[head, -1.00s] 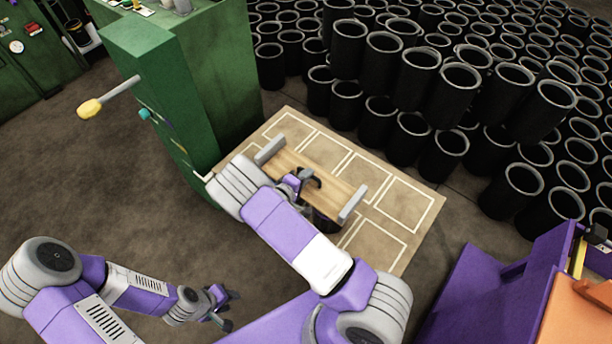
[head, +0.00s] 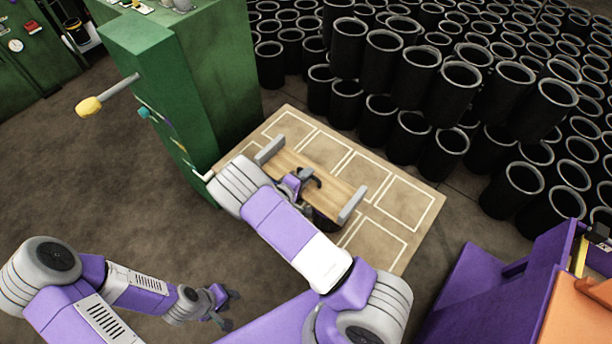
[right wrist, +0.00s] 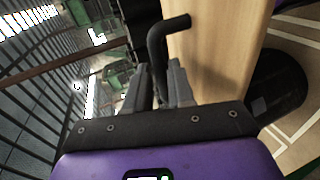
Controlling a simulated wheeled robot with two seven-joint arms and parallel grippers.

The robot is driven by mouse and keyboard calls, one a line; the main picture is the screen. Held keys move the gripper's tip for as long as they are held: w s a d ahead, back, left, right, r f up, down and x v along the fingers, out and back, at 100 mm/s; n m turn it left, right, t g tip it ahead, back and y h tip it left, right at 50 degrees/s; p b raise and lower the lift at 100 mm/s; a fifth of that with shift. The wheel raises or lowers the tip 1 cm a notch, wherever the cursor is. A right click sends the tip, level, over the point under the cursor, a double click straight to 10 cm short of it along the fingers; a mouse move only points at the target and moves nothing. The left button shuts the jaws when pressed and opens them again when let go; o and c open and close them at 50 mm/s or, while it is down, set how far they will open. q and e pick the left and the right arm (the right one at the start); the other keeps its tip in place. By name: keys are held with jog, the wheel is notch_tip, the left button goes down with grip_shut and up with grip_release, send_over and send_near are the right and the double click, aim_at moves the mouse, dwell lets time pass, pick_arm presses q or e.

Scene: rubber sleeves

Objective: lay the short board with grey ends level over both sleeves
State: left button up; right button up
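The short board (head: 335,190) is pale wood with grey upright ends (head: 351,205). In the head view it is over the marked mat, with a black bent handle on its top. My right gripper (head: 303,181) is at the handle; in the right wrist view its fingers (right wrist: 161,85) close around the handle's black rod (right wrist: 158,45). A black sleeve (right wrist: 278,88) shows beside and below the board in the right wrist view. The other sleeve is not clearly visible. I cannot tell whether the board touches a sleeve. My left gripper (head: 226,308) is open and empty, low at the left.
The mat (head: 425,187) has pale outlined rectangles. A green cabinet (head: 185,85) with a yellow-tipped lever (head: 90,106) stands to its left. Many black sleeves (head: 455,85) are stacked behind and right. A purple structure (head: 500,285) is at lower right. Floor at left is clear.

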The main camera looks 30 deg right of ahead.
jog(key=o, duration=0.3)
jog(key=shift+o, duration=0.2)
jog(key=shift+a, duration=0.1)
jog(key=p+v, duration=0.2)
jog(key=v, duration=0.5)
jog(key=shift+a+p, duration=0.2)
jog(key=shift+p, duration=0.1)
jog(key=shift+s, duration=0.1)
